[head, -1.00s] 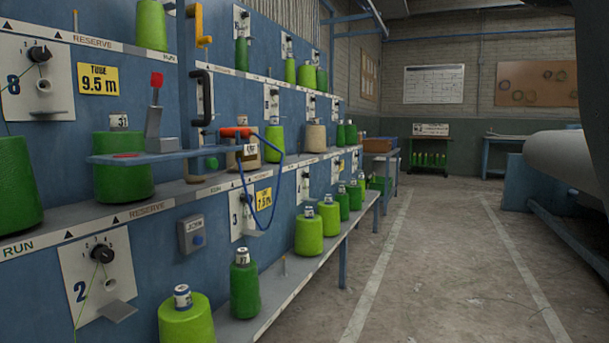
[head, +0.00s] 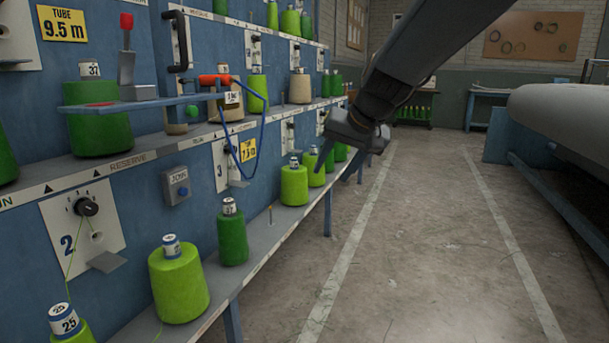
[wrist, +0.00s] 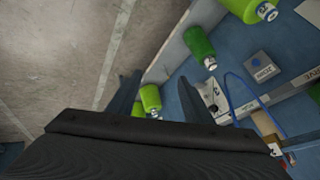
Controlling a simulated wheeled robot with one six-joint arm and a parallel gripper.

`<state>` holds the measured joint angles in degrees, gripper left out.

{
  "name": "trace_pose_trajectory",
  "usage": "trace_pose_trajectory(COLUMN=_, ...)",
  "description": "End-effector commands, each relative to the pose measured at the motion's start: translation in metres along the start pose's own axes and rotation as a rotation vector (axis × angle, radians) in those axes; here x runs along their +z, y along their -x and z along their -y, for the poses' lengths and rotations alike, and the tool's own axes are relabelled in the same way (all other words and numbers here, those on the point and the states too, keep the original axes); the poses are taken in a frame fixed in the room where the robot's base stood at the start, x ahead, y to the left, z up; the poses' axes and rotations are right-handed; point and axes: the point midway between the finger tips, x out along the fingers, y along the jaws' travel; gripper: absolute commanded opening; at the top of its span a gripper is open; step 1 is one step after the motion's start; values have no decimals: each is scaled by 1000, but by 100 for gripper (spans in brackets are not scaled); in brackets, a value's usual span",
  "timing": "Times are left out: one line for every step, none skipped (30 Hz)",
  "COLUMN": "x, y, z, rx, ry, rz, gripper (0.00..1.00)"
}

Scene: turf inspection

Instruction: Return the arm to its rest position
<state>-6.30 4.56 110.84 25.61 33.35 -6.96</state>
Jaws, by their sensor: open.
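My gripper (head: 322,160) hangs in the aisle side of the rack in the head view, at the end of my dark arm that comes in from the upper right. In the wrist view its two fingers stand apart with nothing between them (wrist: 158,98). A light green yarn cone (wrist: 150,99) shows beyond the fingers, apart from them. In the head view the gripper is in front of the far part of the lower shelf, and hides some of the cones there.
The blue rack (head: 150,215) with green cones (head: 179,285) runs along the left. A small blue ledge with a red-handled tool (head: 216,80) and blue cord juts out from it. A large grey roll (head: 560,105) is at the right. The concrete aisle (head: 420,250) is clear.

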Motion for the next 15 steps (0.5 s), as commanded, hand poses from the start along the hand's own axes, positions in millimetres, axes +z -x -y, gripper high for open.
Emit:
trace_pose_trajectory(x=28, y=-9, z=-24, rx=44, ry=1, rz=32, gripper=46)
trace_pose_trajectory(x=43, y=-13, z=-38, rx=69, ry=4, rz=48, gripper=46)
trace_pose_trajectory(x=64, y=-18, z=-56, rx=101, ry=9, rz=71, gripper=46)
trace_pose_trajectory(x=80, y=-22, z=-68, rx=124, ry=13, rz=87, gripper=46)
trace_pose_trajectory(x=96, y=-24, z=-80, rx=145, ry=20, rz=104, gripper=46)
trace_pose_trajectory(x=115, y=-26, z=-94, rx=171, ry=27, rz=124, gripper=46)
trace_pose_trajectory(x=129, y=-28, z=-103, rx=187, ry=32, rz=139, gripper=46)
trace_pose_trajectory(x=142, y=-29, z=-112, rx=202, ry=36, rz=151, gripper=46)
trace_pose_trajectory(x=158, y=-30, z=-121, rx=219, ry=43, rz=168, gripper=46)
trace_pose_trajectory(x=169, y=-30, z=-128, rx=230, ry=49, rz=180, gripper=46)
trace_pose_trajectory(x=179, y=-30, z=-134, rx=240, ry=54, rz=191, gripper=46)
trace_pose_trajectory(x=192, y=-30, z=-141, rx=252, ry=60, rz=204, gripper=46)
trace_pose_trajectory(x=201, y=-30, z=-146, rx=260, ry=63, rz=213, gripper=46)
trace_pose_trajectory(x=210, y=-30, z=-151, rx=268, ry=68, rz=223, gripper=46)
trace_pose_trajectory(x=221, y=-29, z=-157, rx=278, ry=73, rz=234, gripper=46)
